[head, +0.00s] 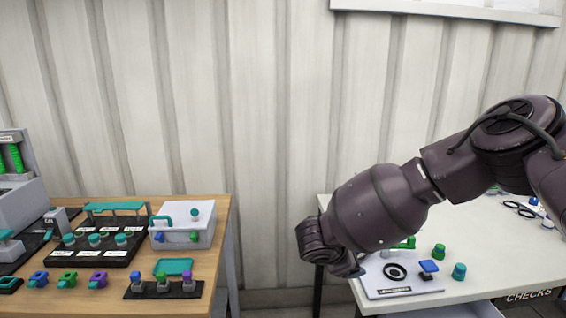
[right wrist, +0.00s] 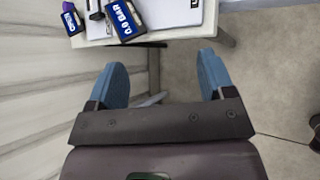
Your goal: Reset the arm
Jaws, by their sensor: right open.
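My right arm (head: 380,205) comes in from the right of the head view and reaches down to the left, its wrist end over the gap between the two tables. Its fingers cannot be made out in the head view. In the right wrist view my right gripper (right wrist: 163,82) is open, its two blue fingers wide apart with nothing between them. It hangs over the floor, apart from the table edge at the top of that view. My left arm and gripper are not in view.
A wooden table (head: 215,262) at left holds a white box (head: 185,232), a black rack and several small coloured parts. A white table (head: 470,282) at right holds a plate (head: 385,287) and green and teal knobs beneath my arm. A corrugated wall (head: 255,120) stands behind.

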